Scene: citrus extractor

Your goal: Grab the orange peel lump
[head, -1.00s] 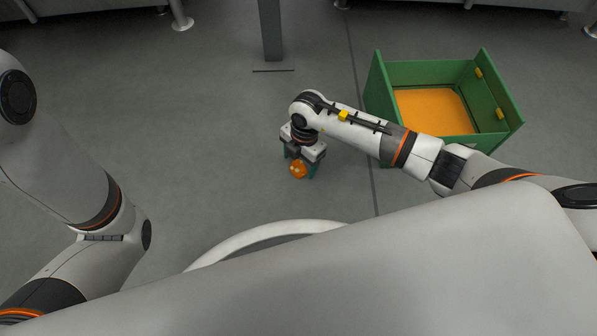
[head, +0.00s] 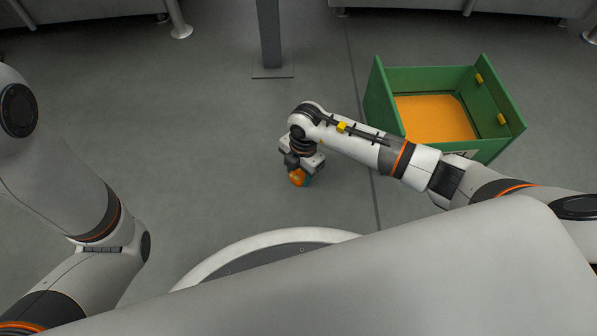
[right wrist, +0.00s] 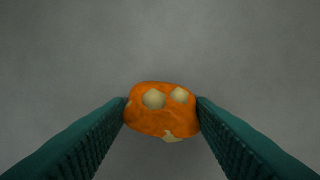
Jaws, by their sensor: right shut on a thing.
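The orange peel lump (right wrist: 160,122) is a rounded orange piece with pale patches. In the right wrist view it sits between the two green ridged fingers of my right gripper (right wrist: 162,112), which touch it on both sides. In the head view my right gripper (head: 302,178) points down, shut on the lump (head: 297,178), which is partly covered by the gripper. How far the lump is above the floor, I cannot tell. My left arm is at the left of the head view, but its gripper is out of sight.
A green open-topped crate (head: 416,73) holding orange material stands on the floor to the right, beyond my right arm. A grey post (head: 269,40) with a flat base stands at the back. The grey floor around the gripper is clear.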

